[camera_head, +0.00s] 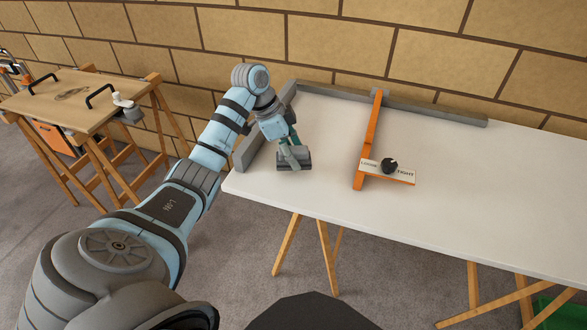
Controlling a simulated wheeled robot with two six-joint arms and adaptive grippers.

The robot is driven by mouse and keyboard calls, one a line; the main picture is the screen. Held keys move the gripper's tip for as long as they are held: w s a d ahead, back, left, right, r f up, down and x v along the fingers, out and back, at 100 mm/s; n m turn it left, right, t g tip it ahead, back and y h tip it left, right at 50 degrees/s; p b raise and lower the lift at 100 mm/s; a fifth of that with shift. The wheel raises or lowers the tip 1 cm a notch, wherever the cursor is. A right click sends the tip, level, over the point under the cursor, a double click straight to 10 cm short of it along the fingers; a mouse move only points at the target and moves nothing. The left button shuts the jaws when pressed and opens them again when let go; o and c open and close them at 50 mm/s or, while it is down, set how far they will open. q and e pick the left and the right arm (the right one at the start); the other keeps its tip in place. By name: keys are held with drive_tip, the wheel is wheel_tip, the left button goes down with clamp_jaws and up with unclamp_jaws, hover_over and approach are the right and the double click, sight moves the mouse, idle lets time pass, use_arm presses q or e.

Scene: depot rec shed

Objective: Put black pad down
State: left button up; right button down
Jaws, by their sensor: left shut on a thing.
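My left arm reaches in from the left over the white table (460,205). My left gripper (290,152) points down over the table's left end. It is shut on a dark grey-black block, which I take to be the black pad (295,162). The gripper fingers hide part of the pad. I cannot tell whether the pad's underside touches the tabletop or is slightly above it. My right gripper is not in view.
Right of the pad lies an orange T-shaped piece (370,135) with a LOOSE/TIGHT plate (403,174) and black knob (389,166). Grey rails (420,108) edge the table's back and left. The right tabletop is clear. A wooden bench (65,100) stands left.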

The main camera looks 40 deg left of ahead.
use_arm(q)
wheel_tip(320, 180, down, 4)
drive_tip(key=shift+s+d+f+b, duration=0.1)
drive_tip(key=shift+b, duration=0.5)
drive_tip(key=o, duration=1.2)
drive_tip(key=p+v, duration=0.3)
drive_tip(key=v, duration=0.8)
drive_tip(key=shift+p, duration=0.3)
drive_tip(key=shift+a+r, duration=0.2)
drive_tip(key=shift+r, duration=0.35)
